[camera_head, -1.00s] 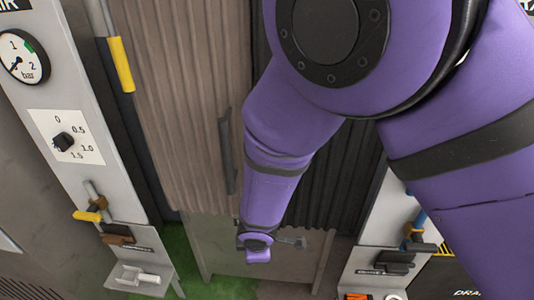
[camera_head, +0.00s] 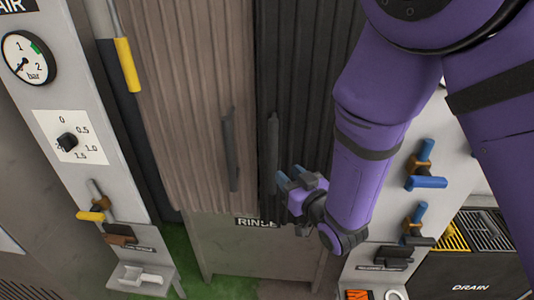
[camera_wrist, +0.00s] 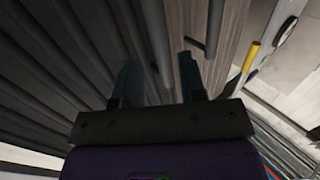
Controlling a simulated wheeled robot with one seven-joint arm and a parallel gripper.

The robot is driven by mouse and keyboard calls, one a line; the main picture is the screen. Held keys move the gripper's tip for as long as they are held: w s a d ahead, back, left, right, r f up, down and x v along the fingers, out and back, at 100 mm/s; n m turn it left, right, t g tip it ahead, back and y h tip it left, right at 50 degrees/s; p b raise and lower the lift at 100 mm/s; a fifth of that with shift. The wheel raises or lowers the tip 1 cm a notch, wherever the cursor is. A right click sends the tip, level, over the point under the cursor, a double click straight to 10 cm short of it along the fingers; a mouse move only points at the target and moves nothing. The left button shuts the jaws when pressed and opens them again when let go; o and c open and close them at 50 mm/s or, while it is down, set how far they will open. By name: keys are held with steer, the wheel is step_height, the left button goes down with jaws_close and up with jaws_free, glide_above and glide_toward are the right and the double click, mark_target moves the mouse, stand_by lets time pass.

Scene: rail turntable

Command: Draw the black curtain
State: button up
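The black pleated curtain (camera_head: 300,80) hangs right of a grey-brown pleated curtain (camera_head: 190,100). Its dark vertical handle (camera_head: 272,150) is at its left edge, close to the brown curtain's handle (camera_head: 230,150). My gripper (camera_head: 290,176) is open beside the lower end of the black curtain's handle, a little to its right. In the wrist view my two blue-tipped fingers (camera_wrist: 159,62) are spread, and a dark bar (camera_wrist: 155,35) shows between them; I cannot tell how far beyond the fingertips it is. The black curtain fills the left of that view.
A left panel carries a pressure gauge (camera_head: 28,57), a dial (camera_head: 68,142) and a yellow-handled lever (camera_head: 90,215). Blue-handled valves (camera_head: 428,181) are on the right panel. A yellow bar (camera_head: 127,65) stands left of the brown curtain. A rinse cabinet (camera_head: 230,250) is below the curtains.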

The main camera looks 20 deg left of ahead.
mark_target(269, 152)
steer(key=x, duration=1)
steer(key=shift+w+a+r, duration=0.15)
steer(key=shift+w+r, duration=0.05)
steer(key=shift+w, duration=0.15)
